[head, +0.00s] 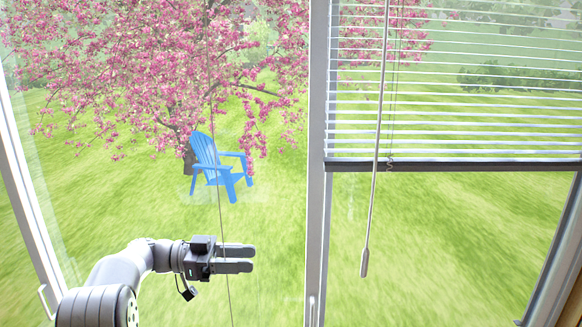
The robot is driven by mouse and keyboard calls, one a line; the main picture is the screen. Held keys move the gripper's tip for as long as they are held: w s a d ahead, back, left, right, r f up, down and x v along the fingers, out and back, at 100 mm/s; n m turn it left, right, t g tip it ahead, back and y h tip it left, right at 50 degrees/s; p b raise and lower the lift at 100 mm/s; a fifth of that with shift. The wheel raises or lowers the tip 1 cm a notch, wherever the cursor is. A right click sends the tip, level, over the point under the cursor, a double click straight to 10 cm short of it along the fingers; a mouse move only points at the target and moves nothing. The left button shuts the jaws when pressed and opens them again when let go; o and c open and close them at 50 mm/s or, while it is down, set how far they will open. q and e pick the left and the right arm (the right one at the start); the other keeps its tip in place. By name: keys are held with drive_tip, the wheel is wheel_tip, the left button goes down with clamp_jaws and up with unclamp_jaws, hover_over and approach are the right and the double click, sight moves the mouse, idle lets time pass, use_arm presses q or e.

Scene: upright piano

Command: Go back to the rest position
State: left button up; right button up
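My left gripper (250,258) is in the lower left of the head view. Its arm comes in from the lower left corner and its fingers point right. The two dark grey fingers lie one above the other with a narrow gap between them, and I see nothing held in the gap. A thin cord (214,130) hangs down the left pane and crosses the picture at the fingers; I cannot tell whether it touches them. My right gripper is not in view. No piano shows in this view.
A window fills the view, with a white upright frame post (317,200) in the middle. A half-lowered blind (460,120) covers the upper right pane, and its wand (376,150) hangs before it. Outside are a blue chair (212,165), a blossoming tree (170,60) and grass.

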use_arm(q)
drive_tip(key=w+a+r+n+t+y, duration=0.1)
drive_tip(key=w+r+n+t+y, duration=0.1)
drive_tip(key=w+n+t+y, duration=0.85)
drive_tip(key=s+a+f+n+t+y, duration=0.2)
drive_tip(key=s+a+f+n+y, duration=0.3)
drive_tip(key=s+a+f, duration=0.3)
drive_tip(key=s+f+g, duration=0.3)
drive_tip(key=s+f, duration=0.1)
drive_tip(key=s, duration=0.6)
drive_tip(key=s+f+n+g+y, duration=0.1)
drive_tip(key=s+f+g, duration=0.3)
drive_tip(key=s, duration=0.6)
drive_tip(key=s+d+f+n+g+y, duration=0.1)
drive_tip(key=s+f+g, duration=0.3)
drive_tip(key=s, duration=0.6)
drive_tip(key=shift+f, duration=0.55)
drive_tip(key=shift+s+y, duration=0.1)
drive_tip(key=shift+y, duration=0.15)
